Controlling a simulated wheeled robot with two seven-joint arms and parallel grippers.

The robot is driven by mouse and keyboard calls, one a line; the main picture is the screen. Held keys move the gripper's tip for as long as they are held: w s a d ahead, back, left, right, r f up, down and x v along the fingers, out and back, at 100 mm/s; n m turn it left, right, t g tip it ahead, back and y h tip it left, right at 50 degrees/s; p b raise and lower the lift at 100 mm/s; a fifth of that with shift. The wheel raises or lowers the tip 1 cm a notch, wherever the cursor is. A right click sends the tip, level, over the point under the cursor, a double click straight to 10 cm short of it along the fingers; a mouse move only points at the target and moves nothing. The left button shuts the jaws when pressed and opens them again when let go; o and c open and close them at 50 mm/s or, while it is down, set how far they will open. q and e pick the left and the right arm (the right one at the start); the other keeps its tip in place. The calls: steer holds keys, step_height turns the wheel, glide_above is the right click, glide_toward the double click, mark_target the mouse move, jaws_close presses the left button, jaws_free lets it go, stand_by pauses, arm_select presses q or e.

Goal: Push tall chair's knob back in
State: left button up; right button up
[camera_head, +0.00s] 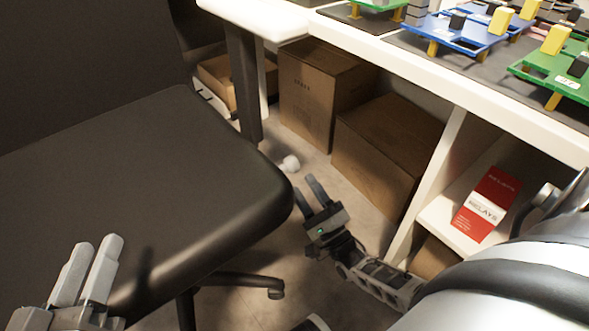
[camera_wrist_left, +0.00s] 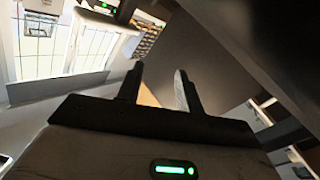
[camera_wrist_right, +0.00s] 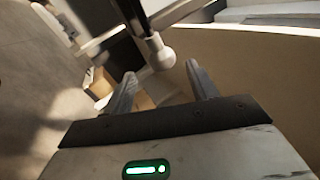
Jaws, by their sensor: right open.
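The tall chair's dark seat (camera_head: 150,165) fills the left of the head view. A pale round knob (camera_head: 291,163) shows just beyond the seat's right edge. In the right wrist view the knob (camera_wrist_right: 161,60) sits on the end of a rod, ahead of the fingers and lined up between them. My right gripper (camera_head: 304,186) is open and empty, its fingertips close to the knob; I cannot tell whether they touch it. My left gripper (camera_head: 100,243) is over the seat's front left, its fingers apart with nothing between them.
Cardboard boxes (camera_head: 318,85) stand on the floor under the white table (camera_head: 360,43). Circuit boards (camera_head: 460,35) lie on the table. A red and white relays box (camera_head: 487,205) sits on a shelf at right. The chair's leg (camera_head: 235,280) reaches out below the seat.

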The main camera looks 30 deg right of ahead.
steer(key=shift+v, duration=1.4)
